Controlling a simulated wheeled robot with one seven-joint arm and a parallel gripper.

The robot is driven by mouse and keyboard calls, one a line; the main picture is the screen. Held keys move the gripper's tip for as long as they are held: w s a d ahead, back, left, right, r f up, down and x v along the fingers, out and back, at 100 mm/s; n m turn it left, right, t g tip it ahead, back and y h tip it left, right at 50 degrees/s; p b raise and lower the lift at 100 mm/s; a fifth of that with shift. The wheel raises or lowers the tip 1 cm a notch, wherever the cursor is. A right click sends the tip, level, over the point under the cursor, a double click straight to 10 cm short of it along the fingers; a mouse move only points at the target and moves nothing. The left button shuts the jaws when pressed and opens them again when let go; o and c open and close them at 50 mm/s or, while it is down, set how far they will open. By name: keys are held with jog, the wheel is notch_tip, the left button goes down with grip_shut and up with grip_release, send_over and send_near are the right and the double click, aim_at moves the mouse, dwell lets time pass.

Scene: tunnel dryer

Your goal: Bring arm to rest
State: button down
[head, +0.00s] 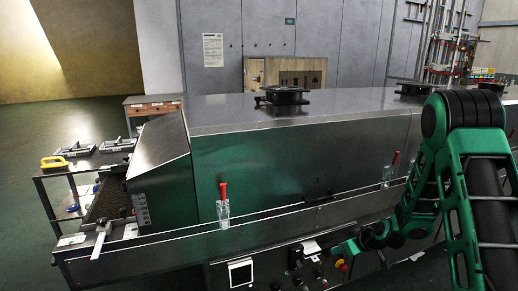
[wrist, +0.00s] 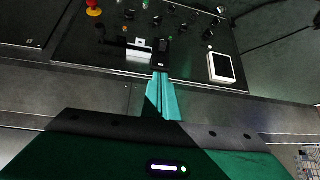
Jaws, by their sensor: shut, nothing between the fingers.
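My arm (head: 460,170) reaches down the right side of the head view, in front of the dryer's long steel body. Its end is low, close to the front control panel (head: 265,272). In the wrist view my gripper (wrist: 161,78) shows as two teal fingers pressed together, with nothing between them. The fingertips point at the dark control panel (wrist: 110,35), overlapping a small black part (wrist: 160,55) beside a white piece (wrist: 139,48). I cannot tell whether they touch it.
The panel carries knobs, a red button (wrist: 94,8) and a white display (wrist: 221,67). The steel dryer (head: 290,150) fills the middle. Red-handled tools stand in clear holders (head: 223,212) along its front ledge. A side table (head: 75,165) holds a yellow item (head: 54,163). Floor at left is open.

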jog(key=s+d+r+m+g+h, duration=0.2)
jog(key=s+d+r, duration=0.3)
jog(key=s+r, duration=0.35)
jog(key=s+d+r+m+g+h, duration=0.1)
jog(key=s+d+r+m+g, duration=0.1)
jog(key=s+d+r, duration=0.45)
jog(key=s+r+m+g, duration=0.1)
jog(key=s+r+m, duration=0.2)
jog(key=s, duration=1.1)
jog(key=s+r+m+g, duration=0.2)
jog(key=s+r+m, duration=0.2)
jog(key=s, duration=1)
notch_tip(320, 180, up, 2)
jog(key=shift+s+r+m+h, duration=0.2)
jog(key=shift+m+h, duration=0.1)
jog(key=shift+h, duration=0.1)
